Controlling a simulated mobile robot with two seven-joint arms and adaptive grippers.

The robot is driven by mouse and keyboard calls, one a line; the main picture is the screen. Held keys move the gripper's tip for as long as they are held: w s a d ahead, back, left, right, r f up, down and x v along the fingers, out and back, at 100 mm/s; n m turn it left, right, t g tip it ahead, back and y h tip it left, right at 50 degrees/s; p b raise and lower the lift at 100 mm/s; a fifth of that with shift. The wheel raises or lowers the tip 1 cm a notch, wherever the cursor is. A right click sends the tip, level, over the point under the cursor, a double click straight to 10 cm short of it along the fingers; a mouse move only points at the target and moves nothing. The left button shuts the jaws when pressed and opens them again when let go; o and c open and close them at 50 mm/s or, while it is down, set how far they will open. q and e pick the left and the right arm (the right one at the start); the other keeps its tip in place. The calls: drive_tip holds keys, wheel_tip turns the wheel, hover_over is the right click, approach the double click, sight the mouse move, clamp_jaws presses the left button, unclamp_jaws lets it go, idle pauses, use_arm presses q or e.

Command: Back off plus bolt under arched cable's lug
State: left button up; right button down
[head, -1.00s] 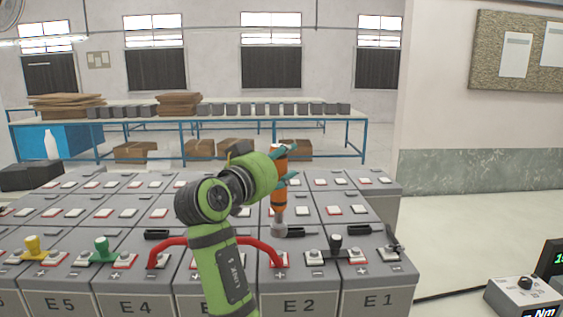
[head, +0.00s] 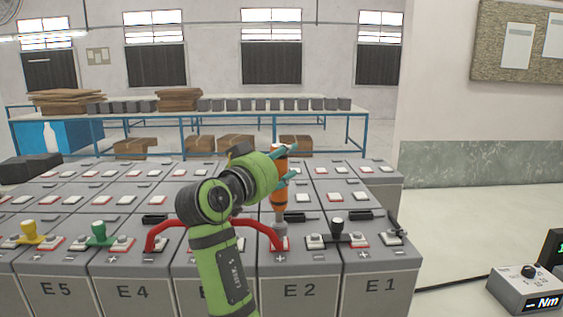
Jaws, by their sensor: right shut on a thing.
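A red arched cable (head: 163,229) runs from a terminal on the battery marked E4, behind my arm, to a red-rimmed plus terminal (head: 281,248) on the battery marked E2. My right gripper (head: 288,160) is shut on an upright orange driver tool (head: 279,190). The tool's grey socket (head: 280,236) points down at the cable's right end. It covers the lug and bolt there, so the bolt is hidden. I cannot tell whether the socket is fully seated. My left gripper is not in view.
A black link (head: 337,232) with an upright knob bridges E2 and E1. Yellow (head: 29,232) and green (head: 98,233) capped pieces stand at left. Black clips (head: 366,215) lie behind the front terminals. A torque box (head: 525,286) stands at lower right.

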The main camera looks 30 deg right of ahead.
use_arm(q)
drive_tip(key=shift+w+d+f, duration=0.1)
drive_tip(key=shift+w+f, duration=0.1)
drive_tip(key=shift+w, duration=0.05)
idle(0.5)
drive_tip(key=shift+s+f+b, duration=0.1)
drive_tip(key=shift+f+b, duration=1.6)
drive_tip(key=shift+b, duration=0.2)
idle(5.3)
